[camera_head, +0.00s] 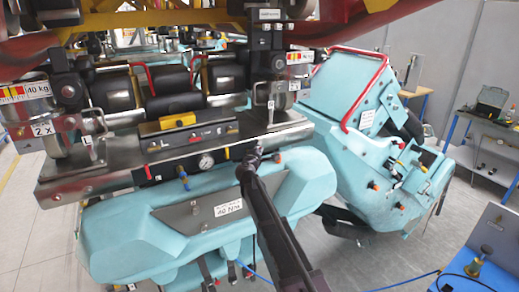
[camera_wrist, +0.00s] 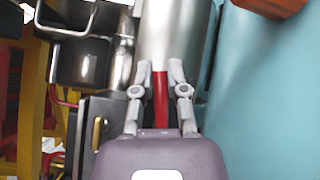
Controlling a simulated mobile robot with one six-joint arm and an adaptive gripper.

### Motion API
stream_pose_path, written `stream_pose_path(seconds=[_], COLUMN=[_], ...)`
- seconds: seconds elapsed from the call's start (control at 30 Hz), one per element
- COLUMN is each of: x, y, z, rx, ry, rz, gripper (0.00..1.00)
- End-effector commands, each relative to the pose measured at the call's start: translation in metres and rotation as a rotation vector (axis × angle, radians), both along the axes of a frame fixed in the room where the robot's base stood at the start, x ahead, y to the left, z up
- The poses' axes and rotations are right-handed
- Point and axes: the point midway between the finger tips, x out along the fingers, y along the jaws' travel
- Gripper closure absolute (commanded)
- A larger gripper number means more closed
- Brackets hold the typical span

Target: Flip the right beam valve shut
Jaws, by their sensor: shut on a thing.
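The silver cross beam (camera_head: 100,180) runs along the front of the teal train car. My gripper (camera_head: 252,158) is at the beam's front face, right of the pressure gauge (camera_head: 206,162). In the wrist view my gripper (camera_wrist: 160,66) has its two fingers on either side of a narrow red lever (camera_wrist: 160,98), shut on it. The lever lies along the line of the fingers, below the silver metal of the beam (camera_wrist: 172,35). In the head view my gripper hides the held lever, and the valve body cannot be made out.
A blue-handled fitting (camera_head: 183,178) hangs below the beam, left of the gauge. The teal car front with a 40 Nm plate (camera_head: 228,208) is close under the gripper. A second teal car part (camera_head: 345,90) stands at the right.

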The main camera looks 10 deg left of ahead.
Motion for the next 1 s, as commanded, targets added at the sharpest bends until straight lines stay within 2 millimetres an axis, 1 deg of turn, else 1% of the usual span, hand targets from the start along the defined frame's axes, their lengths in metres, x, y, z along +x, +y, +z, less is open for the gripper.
stream_pose_path(seconds=[0.4,0.77,0.8,0.87,0.9,1.0], x=[-0.0002,-0.0004,-0.0004,-0.0004,-0.0004,-0.0005], y=[0.0012,0.0014,0.0014,0.0015,0.0015,0.0015], z=[0.0045,0.0063,0.0063,0.0062,0.0062,0.0062], rx=[-0.102,-0.113,-0.113,-0.113,-0.113,-0.111], ry=[-0.069,-0.076,-0.076,-0.076,-0.076,-0.075], rz=[-0.001,-0.001,-0.001,-0.001,-0.001,0.0], gripper=[1.0,1.0,0.7,0.52,0.47,0.47])
